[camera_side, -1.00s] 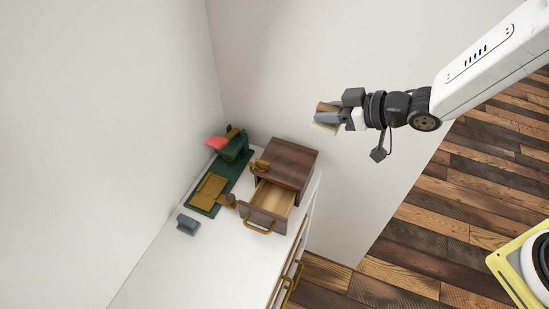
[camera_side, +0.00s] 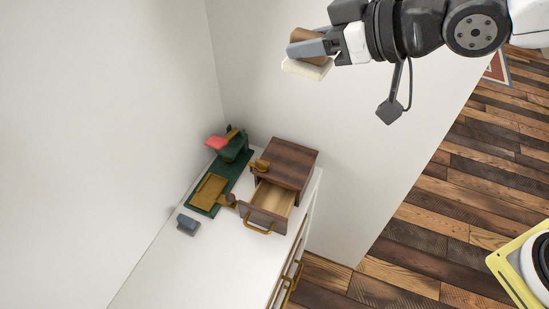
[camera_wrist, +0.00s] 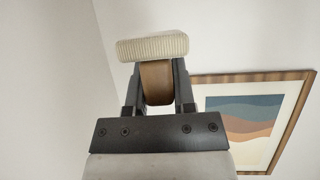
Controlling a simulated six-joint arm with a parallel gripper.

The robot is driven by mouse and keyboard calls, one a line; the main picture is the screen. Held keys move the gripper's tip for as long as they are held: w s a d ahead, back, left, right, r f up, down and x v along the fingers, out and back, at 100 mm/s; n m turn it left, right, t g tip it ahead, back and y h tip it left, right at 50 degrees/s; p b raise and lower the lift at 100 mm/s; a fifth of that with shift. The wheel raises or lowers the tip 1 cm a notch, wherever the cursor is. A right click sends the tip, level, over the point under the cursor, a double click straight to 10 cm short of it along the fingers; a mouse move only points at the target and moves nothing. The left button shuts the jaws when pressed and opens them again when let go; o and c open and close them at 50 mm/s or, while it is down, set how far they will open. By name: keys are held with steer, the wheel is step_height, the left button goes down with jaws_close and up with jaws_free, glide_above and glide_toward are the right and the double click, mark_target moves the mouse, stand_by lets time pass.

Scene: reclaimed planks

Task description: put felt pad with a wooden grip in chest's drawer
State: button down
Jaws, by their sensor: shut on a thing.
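The felt pad (camera_side: 307,68) is cream-coloured with a brown wooden grip (camera_side: 309,36). My gripper (camera_side: 308,48) is shut on the wooden grip and holds the pad high above the white cabinet. In the wrist view the ribbed pad (camera_wrist: 153,47) lies across the fingertips, with the brown grip (camera_wrist: 156,83) between the fingers. The small dark wooden chest (camera_side: 288,163) stands on the cabinet. Its drawer (camera_side: 271,205) is pulled open toward the lower left, and its visible floor is bare. My gripper is well above the chest and apart from it.
A green stand (camera_side: 233,150) with a red part and a brass-coloured plate (camera_side: 209,189) are left of the chest. A small grey-blue block (camera_side: 187,224) lies on the white cabinet top (camera_side: 190,266). Walls rise behind. A framed picture (camera_wrist: 245,115) hangs on the wall.

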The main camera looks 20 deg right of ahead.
mark_target(286, 59)
steer(key=shift+s+a+r, duration=0.2)
steer(key=shift+s+r, duration=0.15)
steer(key=shift+r, duration=0.05)
steer(key=shift+s+a+r, duration=0.15)
steer(key=shift+s+a, duration=0.2)
steer(key=shift+a, duration=0.25)
steer(key=shift+s+a+r, duration=0.15)
steer(key=shift+s+a, duration=0.15)
steer(key=shift+a, duration=0.25)
stand_by(0.4)
steer(key=shift+s+a+f, duration=0.2)
steer(key=shift+s+a, duration=0.55)
steer(key=shift+s, duration=0.05)
steer(key=shift+s+a+f, duration=0.15)
steer(key=shift+s+a, duration=0.6)
steer(key=shift+s, duration=0.05)
steer(key=shift+w, duration=0.1)
